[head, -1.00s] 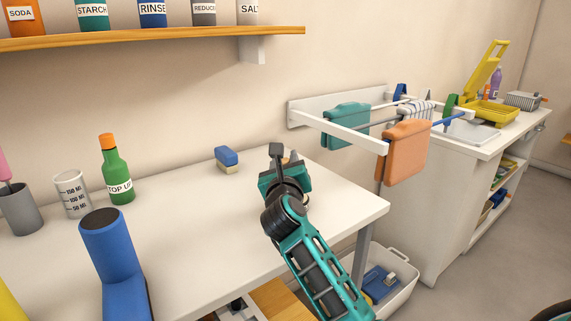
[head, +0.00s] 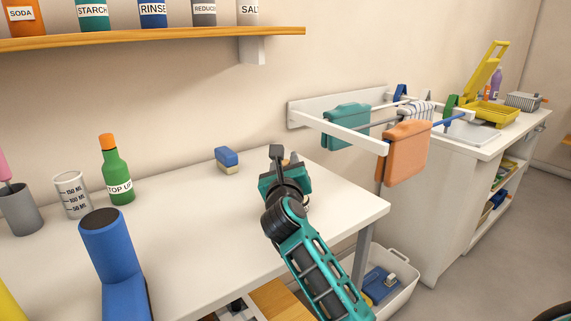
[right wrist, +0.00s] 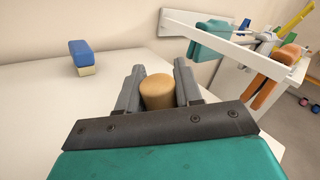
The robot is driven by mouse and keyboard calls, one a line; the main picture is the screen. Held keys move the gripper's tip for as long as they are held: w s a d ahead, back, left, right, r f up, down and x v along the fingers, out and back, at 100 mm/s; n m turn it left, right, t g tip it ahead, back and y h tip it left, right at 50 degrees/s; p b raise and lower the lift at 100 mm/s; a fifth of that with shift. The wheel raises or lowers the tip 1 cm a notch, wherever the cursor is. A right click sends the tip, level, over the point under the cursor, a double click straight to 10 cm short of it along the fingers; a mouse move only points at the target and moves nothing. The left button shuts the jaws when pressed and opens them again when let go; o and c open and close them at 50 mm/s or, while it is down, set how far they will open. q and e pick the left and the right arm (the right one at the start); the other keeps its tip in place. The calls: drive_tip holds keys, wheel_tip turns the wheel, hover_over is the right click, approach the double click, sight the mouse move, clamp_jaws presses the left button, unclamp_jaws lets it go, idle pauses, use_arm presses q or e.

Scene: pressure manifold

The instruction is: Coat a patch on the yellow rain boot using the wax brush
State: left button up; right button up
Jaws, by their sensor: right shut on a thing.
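A yellow shape (head: 8,306), cut off at the lower left corner of the head view, may be the yellow rain boot. My right gripper (head: 284,160) is over the right part of the white table. In the right wrist view its fingers (right wrist: 158,84) are shut on a round tan-topped piece (right wrist: 158,91), which may be the wax brush's handle. The rest of that piece is hidden by the gripper, so I cannot tell whether it touches the table. My left gripper is out of view.
A blue boot (head: 110,255), a measuring beaker (head: 73,195), a green bottle (head: 118,175) and a blue-and-tan block (head: 228,160) stand on the white table (head: 195,225). A drying rack (head: 345,134) is at the right. The table's middle is clear.

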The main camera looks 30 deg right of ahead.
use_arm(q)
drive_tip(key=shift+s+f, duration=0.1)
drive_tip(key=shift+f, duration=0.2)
use_arm(e)
drive_tip(key=shift+f, duration=0.35)
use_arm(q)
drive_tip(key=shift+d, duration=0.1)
use_arm(e)
drive_tip(key=shift+f, duration=0.15)
idle(0.3)
wheel_tip(320, 180, up, 2)
drive_tip(key=shift+r+p, duration=0.1)
drive_tip(key=shift+p, duration=0.95)
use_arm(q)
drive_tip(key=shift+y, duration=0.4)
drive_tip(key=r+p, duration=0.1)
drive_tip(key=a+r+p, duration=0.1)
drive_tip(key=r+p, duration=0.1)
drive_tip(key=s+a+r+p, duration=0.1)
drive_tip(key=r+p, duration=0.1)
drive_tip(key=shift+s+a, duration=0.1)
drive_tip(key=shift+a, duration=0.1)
use_arm(e)
wheel_tip(320, 180, up, 5)
drive_tip(key=shift+f, duration=0.1)
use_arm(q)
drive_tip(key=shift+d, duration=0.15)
